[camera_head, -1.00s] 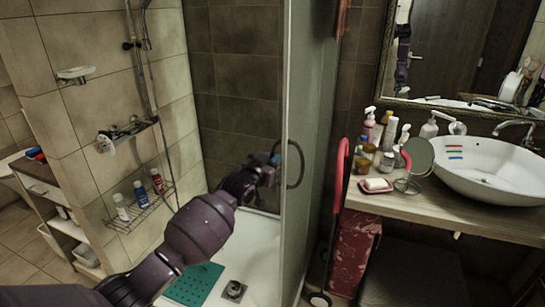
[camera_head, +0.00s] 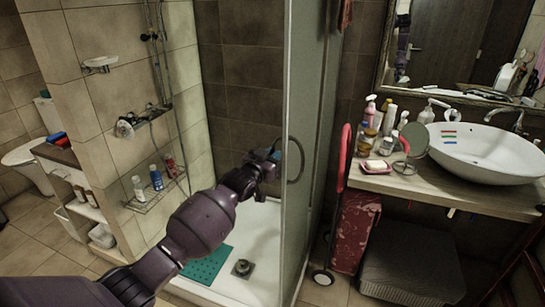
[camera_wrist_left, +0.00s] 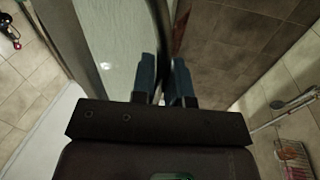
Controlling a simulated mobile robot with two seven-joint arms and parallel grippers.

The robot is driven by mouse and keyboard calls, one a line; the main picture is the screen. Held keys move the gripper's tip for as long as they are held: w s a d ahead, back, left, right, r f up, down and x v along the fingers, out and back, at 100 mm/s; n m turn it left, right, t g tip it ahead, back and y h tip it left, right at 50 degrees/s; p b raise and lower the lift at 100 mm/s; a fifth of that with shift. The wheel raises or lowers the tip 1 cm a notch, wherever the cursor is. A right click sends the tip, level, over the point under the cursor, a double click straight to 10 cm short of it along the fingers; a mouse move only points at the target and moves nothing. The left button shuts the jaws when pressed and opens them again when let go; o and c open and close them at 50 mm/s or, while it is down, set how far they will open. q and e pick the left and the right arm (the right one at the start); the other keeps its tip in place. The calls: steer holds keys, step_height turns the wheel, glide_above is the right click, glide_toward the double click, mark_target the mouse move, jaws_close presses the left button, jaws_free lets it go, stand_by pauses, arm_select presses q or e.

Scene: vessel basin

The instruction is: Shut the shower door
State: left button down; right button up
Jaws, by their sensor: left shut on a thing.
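The shower door (camera_head: 307,150) is a tall frosted glass panel with a metal frame, seen at a steep angle. It stands open, with the shower's inside visible to its left. Its dark curved handle (camera_head: 297,161) is near the door's front edge, and also shows in the left wrist view (camera_wrist_left: 162,45). My left gripper (camera_head: 275,156) is at the handle. In the left wrist view, its two blue fingertips (camera_wrist_left: 164,78) are on either side of the handle bar, shut on it. The handle's part between the fingers is hidden in the head view. My right gripper is not in view.
The white shower tray (camera_head: 262,240) holds a teal mat (camera_head: 208,266). A wire shelf (camera_head: 158,194) with bottles hangs on the left wall. A red-framed trolley (camera_head: 342,158) stands just right of the door, before the washbasin counter (camera_head: 440,184).

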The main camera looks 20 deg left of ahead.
arm_select(q)
steer(key=shift+f, duration=0.25)
steer(key=c, duration=1.4)
jaws_free()
steer(key=shift+s, duration=0.1)
steer(key=shift+o, duration=1.2)
steer(key=shift+s+a+r, duration=0.1)
steer(key=shift+s+r, duration=0.1)
steer(key=shift+w, duration=0.15)
steer(key=v, duration=1.1)
